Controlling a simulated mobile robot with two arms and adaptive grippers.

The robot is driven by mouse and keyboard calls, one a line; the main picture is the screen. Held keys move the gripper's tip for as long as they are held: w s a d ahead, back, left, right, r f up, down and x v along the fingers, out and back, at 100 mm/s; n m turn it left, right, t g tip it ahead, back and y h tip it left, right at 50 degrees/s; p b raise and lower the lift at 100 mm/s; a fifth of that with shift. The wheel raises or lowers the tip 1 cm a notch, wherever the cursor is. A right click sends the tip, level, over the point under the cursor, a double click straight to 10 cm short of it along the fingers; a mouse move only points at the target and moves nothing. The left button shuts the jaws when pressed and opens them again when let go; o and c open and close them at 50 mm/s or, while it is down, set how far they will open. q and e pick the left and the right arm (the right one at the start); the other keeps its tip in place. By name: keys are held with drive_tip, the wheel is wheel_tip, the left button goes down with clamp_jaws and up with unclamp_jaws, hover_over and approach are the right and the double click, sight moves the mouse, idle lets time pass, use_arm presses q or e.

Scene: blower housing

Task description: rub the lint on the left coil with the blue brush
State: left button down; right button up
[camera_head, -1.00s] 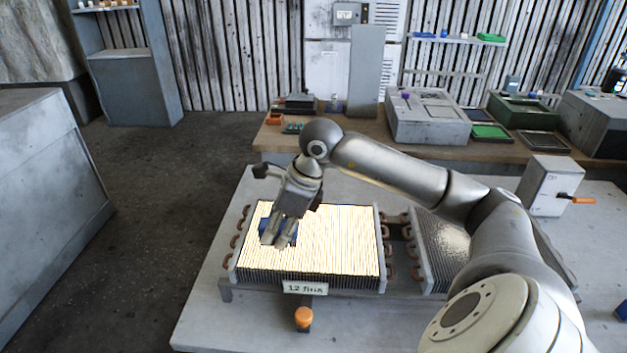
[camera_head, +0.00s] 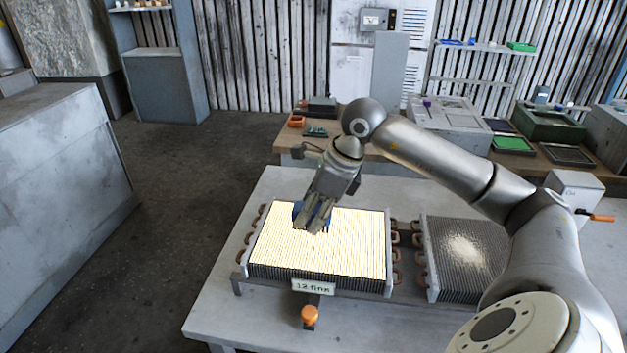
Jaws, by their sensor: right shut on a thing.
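The left coil (camera_head: 350,249) lies on the grey table, with copper bends at both ends and a bright, pale top of fine fins. No separate lint patch can be made out on its bright top. My right gripper (camera_head: 311,228) is over the coil's upper left part, shut on the blue brush (camera_head: 298,212). The brush is mostly hidden behind the fingers. It is at or just above the fins; contact cannot be told. My left gripper is not in view.
A second coil (camera_head: 440,272) with a pale fuzzy patch (camera_head: 464,250) stands to the right, partly behind my arm. A label plate (camera_head: 313,287) and an orange knob (camera_head: 310,314) sit in front. A box with an orange handle (camera_head: 602,218) stands at right.

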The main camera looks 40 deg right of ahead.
drive_tip(key=v, duration=0.1)
drive_tip(key=p+v, duration=0.1)
drive_tip(key=shift+w+r, duration=0.2)
drive_tip(key=shift+r, duration=0.2)
drive_tip(key=shift+a+r, duration=0.2)
drive_tip(key=shift+r, duration=0.1)
